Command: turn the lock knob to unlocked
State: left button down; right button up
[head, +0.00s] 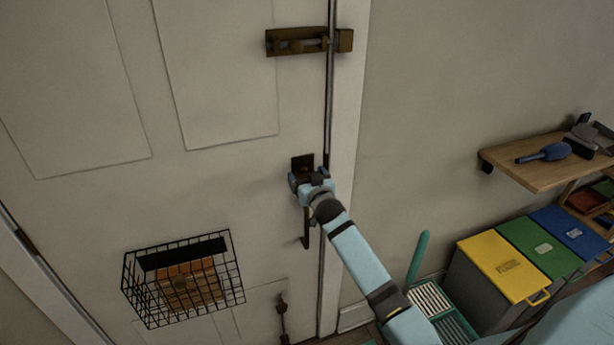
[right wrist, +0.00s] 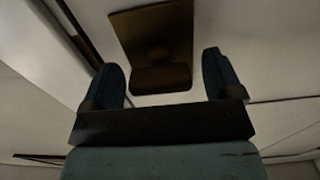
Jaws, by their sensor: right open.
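The lock is a dark bronze plate (head: 302,161) on the white door, near its right edge; it also shows in the right wrist view (right wrist: 153,32). Its knob (right wrist: 160,78) shows in the right wrist view, between and just beyond my fingertips. My right gripper (head: 309,178) is at the lock in the head view and hides most of it. In the right wrist view my right gripper (right wrist: 162,78) is open, one finger on each side of the knob, with a gap on both sides. I cannot make out which way the knob is turned. My left gripper is not in view.
A slide bolt (head: 297,42) is above the lock, and a door handle (head: 306,228) hangs below my gripper. A wire basket (head: 232,262) is on the door at lower left. A wooden shelf (head: 530,175) and bins with yellow (head: 503,266), green and blue lids stand right.

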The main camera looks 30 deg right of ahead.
jog(key=c, duration=0.9)
jog(key=shift+n, duration=0.3)
jog(key=n, duration=0.3)
jog(key=shift+n, duration=0.4)
jog(key=n, duration=1.3)
jog(key=shift+p, duration=0.3)
jog(key=shift+n, duration=0.3)
